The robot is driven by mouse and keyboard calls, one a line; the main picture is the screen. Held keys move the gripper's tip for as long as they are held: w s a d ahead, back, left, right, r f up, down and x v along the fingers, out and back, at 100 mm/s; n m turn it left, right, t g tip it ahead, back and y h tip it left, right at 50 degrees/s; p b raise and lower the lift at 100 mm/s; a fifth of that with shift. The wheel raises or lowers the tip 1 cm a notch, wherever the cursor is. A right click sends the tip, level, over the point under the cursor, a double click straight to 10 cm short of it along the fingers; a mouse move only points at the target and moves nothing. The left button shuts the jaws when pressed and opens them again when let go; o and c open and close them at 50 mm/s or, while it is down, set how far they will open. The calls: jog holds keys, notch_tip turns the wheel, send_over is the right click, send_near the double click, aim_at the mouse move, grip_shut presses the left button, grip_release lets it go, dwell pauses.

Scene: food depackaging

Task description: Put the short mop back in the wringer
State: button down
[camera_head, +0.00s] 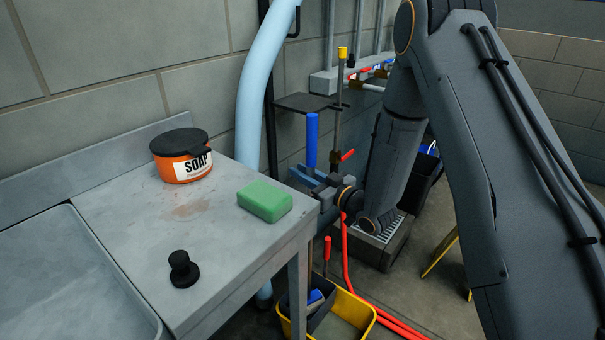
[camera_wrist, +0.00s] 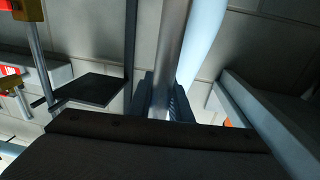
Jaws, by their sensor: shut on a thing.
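The short mop has a blue grip (camera_head: 312,140) that stands upright above my gripper (camera_head: 310,178), just past the right edge of the metal table. My gripper is shut on the mop's pole. In the wrist view the grey pole (camera_wrist: 171,50) passes between the two fingers (camera_wrist: 162,105).
The table (camera_head: 130,215) holds a soap tub (camera_head: 182,168), a green sponge (camera_head: 265,201) and a black knob (camera_head: 183,270). A light blue pipe (camera_head: 258,90) runs behind it. A red hose (camera_head: 350,275) lies near the bucket. A dark shelf (camera_head: 305,103) juts from the wall.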

jog(key=shift+f, duration=0.2)
jog(key=c, duration=1.6)
grip_release()
